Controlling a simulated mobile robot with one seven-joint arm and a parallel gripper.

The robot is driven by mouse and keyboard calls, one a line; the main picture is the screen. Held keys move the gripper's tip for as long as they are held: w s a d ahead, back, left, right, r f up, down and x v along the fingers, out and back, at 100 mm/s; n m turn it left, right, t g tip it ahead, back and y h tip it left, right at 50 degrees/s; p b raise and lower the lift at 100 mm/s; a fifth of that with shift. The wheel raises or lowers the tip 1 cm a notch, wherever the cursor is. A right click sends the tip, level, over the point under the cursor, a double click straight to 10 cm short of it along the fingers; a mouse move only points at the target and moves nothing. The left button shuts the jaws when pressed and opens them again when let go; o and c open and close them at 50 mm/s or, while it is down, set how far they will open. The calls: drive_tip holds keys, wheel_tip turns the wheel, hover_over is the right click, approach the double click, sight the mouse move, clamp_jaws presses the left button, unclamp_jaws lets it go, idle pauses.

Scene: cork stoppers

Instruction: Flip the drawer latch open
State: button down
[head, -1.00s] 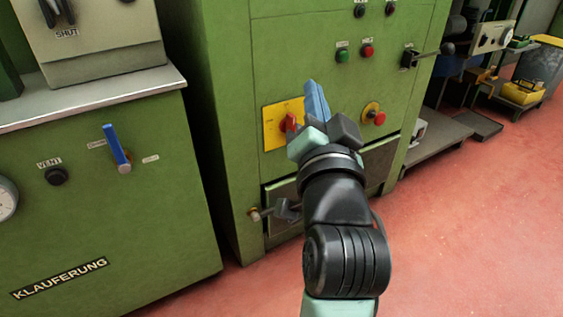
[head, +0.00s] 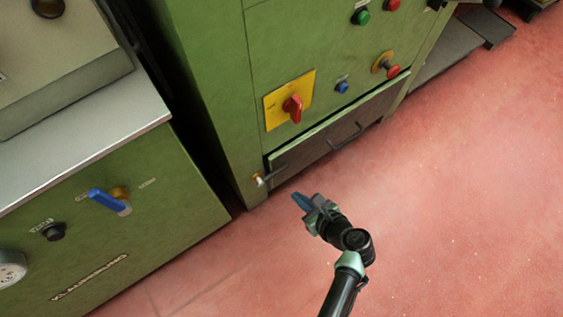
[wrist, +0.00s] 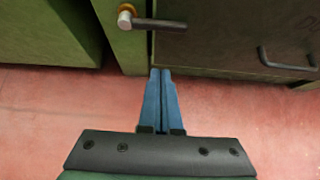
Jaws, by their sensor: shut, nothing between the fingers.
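The drawer latch (head: 268,176) is a dark lever on a pale metal pivot at the lower left of the green cabinet's drawer. In the wrist view the latch (wrist: 158,24) lies across the drawer's left edge, its pivot on the frame and its arm pointing right over the drawer front. The drawer (head: 318,146) is a dark panel with a bar handle (head: 346,136) and looks closed. My gripper (head: 299,199) has blue fingers that are shut and empty. In the wrist view its fingertips (wrist: 160,72) are below the latch in the picture, apart from it.
Above the drawer are a red rotary switch (head: 293,108) on a yellow plate, a blue button (head: 342,87) and a red knob (head: 392,71). A green cabinet with a blue lever (head: 106,201) stands at the left. The red floor (head: 450,200) at right is clear.

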sight(272, 174)
drive_tip(key=shift+s, duration=0.1)
drive_tip(key=b+x, duration=0.7)
drive_tip(key=x, duration=0.3)
drive_tip(key=shift+s+d+f, duration=0.1)
drive_tip(key=shift+d+f, duration=0.05)
drive_tip(key=shift+r+b, duration=0.35)
drive_tip(key=shift+r, duration=1.85)
